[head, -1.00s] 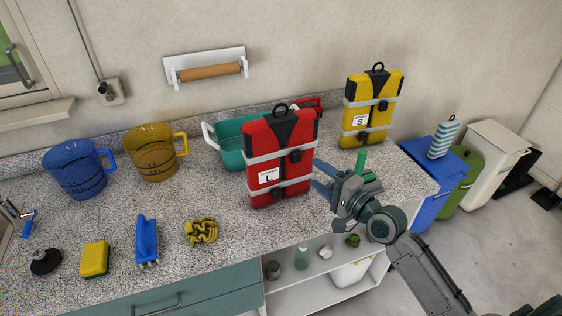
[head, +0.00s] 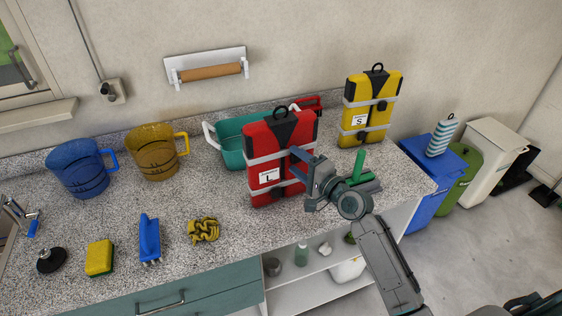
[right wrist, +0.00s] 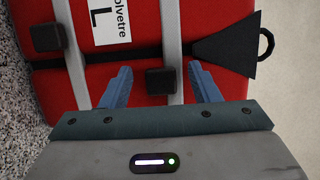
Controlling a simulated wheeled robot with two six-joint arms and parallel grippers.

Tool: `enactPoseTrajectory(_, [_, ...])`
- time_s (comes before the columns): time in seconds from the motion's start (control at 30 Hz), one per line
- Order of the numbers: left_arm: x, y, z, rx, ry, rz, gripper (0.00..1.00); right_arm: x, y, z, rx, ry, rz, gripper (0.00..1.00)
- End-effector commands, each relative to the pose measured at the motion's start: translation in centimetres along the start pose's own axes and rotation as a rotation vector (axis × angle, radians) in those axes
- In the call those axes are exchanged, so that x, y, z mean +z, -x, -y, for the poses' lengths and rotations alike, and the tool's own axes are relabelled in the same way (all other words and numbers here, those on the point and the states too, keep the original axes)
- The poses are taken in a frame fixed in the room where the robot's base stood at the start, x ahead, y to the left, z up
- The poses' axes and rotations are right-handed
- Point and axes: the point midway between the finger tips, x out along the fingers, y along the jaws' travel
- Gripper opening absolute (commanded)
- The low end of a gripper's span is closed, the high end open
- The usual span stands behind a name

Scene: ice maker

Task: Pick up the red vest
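The red vest (head: 270,135) stands upright on the counter, with grey straps, black buckles, a white "L" label and a black loop on top. My right gripper (head: 297,167) is at its front right side, fingers pointing toward it. In the right wrist view the red vest (right wrist: 190,15) fills most of the picture. There my right gripper (right wrist: 162,85) is open, its two blue fingers apart on either side of a black buckle and one grey strap. I cannot tell whether the fingertips touch the vest. My left gripper is not in view.
A yellow vest (head: 365,110) stands behind to the right. A teal basin (head: 232,145) is behind the red vest. Bins stand beyond the counter's right end.

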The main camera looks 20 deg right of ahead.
Motion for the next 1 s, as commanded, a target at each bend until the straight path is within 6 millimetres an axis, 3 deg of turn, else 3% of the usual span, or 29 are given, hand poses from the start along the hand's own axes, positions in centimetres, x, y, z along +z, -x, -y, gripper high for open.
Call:
enactPoseTrajectory(0.03, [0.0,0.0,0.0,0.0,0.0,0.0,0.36,0.0,0.0,0.0,0.0,0.0,0.0,0.47])
enactPoseTrajectory(0.27, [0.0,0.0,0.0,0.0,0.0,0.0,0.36,0.0,0.0,0.0,0.0,0.0,0.0,0.01])
enactPoseTrajectory(0.67, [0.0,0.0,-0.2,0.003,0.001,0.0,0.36,0.0,0.0,0.5,-0.004,0.0,0.0,0.0])
enactPoseTrajectory(1.0, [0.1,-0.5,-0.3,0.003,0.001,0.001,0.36,0.0,0.0,3.8,-0.007,0.004,0.0,0.0])
